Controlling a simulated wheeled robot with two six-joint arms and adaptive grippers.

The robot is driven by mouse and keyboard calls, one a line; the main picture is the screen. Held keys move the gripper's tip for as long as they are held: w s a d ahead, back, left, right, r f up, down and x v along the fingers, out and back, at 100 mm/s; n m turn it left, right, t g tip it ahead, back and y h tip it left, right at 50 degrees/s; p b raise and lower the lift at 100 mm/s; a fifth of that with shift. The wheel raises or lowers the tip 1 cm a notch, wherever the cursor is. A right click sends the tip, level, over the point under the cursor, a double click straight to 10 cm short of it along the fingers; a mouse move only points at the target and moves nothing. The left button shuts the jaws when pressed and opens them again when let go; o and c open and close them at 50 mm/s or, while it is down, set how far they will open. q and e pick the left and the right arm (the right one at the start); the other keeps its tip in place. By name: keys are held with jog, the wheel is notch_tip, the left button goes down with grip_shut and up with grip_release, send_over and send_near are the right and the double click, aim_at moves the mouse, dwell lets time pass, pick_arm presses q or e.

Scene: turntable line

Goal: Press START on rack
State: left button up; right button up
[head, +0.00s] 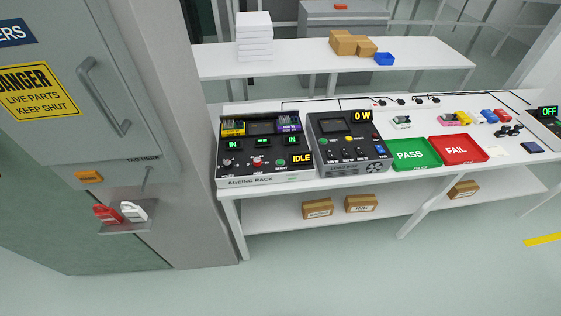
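The ageing rack (229,177) is a black and grey box at the left end of the white workbench. A yellow-topped unit (233,128) sits in its left bay and a purple-topped unit (288,123) in its right bay. Two green displays read IN, and a yellow display (301,158) reads IDLE. On its front panel are a green button (281,162) and a red control (257,162). The small labels by them are too small to read surely. Neither of my grippers is in view.
A grey load box (347,142) showing 0 W stands right beside the rack. Further right are a green PASS tray (411,154) and a red FAIL tray (458,149). A grey cabinet (60,60) with a danger sign stands at left. The floor in front is clear.

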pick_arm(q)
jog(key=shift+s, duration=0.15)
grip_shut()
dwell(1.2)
